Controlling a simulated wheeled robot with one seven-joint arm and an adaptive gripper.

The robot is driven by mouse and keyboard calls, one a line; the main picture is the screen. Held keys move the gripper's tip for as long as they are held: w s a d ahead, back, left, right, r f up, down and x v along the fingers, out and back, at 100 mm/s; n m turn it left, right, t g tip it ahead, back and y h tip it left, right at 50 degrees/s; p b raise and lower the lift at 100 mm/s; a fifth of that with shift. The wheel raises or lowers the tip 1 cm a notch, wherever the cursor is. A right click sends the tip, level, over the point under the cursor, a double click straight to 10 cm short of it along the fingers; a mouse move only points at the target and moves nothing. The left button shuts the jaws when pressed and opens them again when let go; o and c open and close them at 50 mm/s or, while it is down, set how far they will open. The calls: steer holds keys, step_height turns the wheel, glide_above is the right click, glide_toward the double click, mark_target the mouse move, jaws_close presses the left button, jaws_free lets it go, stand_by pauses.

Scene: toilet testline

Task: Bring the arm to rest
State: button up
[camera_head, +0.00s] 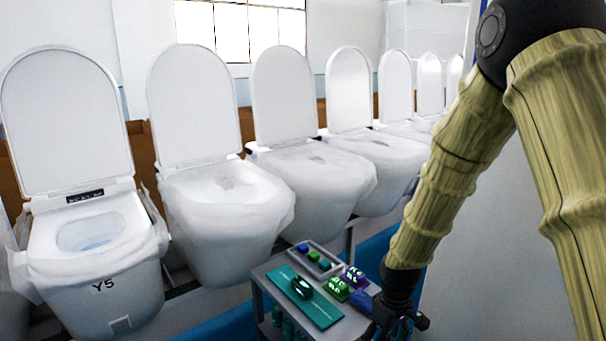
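My arm, in a wood-patterned yellow sleeve, comes in from the upper right, bends at a dark joint and reaches down to the bottom middle. My gripper (392,322) is dark and hangs at the right end of a small grey cart (262,275), close to a blue item (361,302). Its fingertips are small, dark and partly cut off by the lower picture edge, so I cannot tell if it is open or shut, or if it touches anything.
Several white toilets with raised lids stand behind, the nearest marked Y5 (95,265). A grey wall is right.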

steer(key=s+f+m, duration=0.1)
steer(key=s+f, duration=0.4)
steer(key=f, duration=0.4)
steer(key=s+d+f+m, duration=0.1)
steer(key=s+f+m, duration=0.1)
steer(key=s+f, duration=0.3)
steer(key=s+d+f+m, duration=0.1)
steer(key=s+f, duration=0.5)
steer(key=s, duration=0.7)
steer(key=s+f+m, duration=0.2)
steer(key=s+f, duration=0.4)
steer(key=s, duration=0.3)
steer(key=shift+s+d+f+m, duration=0.25)
steer(key=shift+s+d+m, duration=0.05)
steer(key=shift+d+m, duration=0.1)
